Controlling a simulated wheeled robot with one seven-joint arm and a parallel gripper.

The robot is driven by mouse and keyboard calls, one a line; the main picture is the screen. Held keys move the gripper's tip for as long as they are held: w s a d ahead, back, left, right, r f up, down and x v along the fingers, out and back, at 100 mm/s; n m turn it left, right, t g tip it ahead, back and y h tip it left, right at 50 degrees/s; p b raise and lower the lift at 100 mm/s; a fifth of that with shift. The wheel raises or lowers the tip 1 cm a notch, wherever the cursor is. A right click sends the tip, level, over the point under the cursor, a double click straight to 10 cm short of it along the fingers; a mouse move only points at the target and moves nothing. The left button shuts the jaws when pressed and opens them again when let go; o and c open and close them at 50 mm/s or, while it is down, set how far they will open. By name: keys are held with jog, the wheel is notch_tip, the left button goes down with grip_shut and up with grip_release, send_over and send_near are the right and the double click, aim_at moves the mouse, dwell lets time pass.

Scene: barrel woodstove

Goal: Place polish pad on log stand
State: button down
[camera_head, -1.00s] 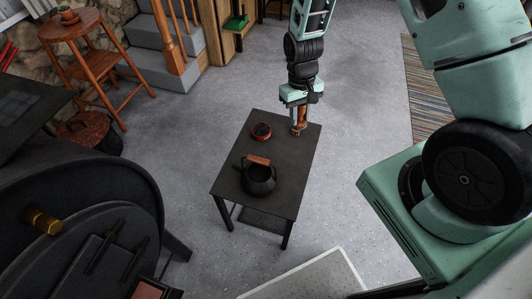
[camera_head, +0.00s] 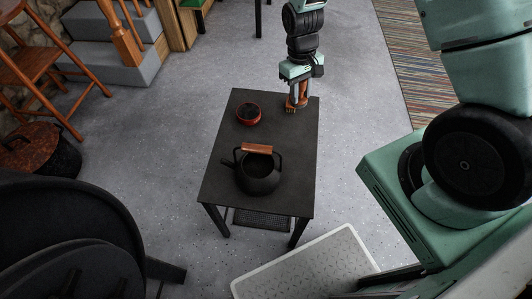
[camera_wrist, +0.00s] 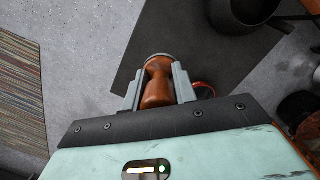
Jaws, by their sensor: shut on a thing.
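The polish pad (camera_wrist: 157,82) looks like a turned brown wooden handle with a greyish end. My gripper (camera_wrist: 157,88) is shut around its handle in the wrist view. In the head view, my gripper (camera_head: 297,94) points down at the far right corner of a dark low table (camera_head: 225,182), which may be the log stand. The pad (camera_head: 291,104) shows below the fingers, at or just above the tabletop; I cannot tell if it touches. The fingers hide part of it.
A black kettle (camera_head: 258,178) with a wooden handle stands on the table's near half. A small red bowl (camera_head: 249,114) is left of my gripper. A pale mat (camera_head: 310,266) lies in front, and a black stove (camera_head: 60,235) stands at left. The table's middle is clear.

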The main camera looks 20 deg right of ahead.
jog(key=shift+n, duration=0.3)
jog(key=f+b, duration=0.2)
jog(key=f, duration=0.3)
jog(key=f+b, duration=0.3)
jog(key=f, duration=0.3)
jog(key=f+b, duration=0.2)
jog(key=f, duration=0.4)
jog(key=shift+w+d+f+b, duration=0.1)
jog(key=shift+w+d+b, duration=0.05)
jog(key=shift+w+b, duration=0.15)
jog(key=shift+f, duration=0.2)
jog(key=c, duration=1.1)
grip_release()
jog(key=shift+r, duration=0.15)
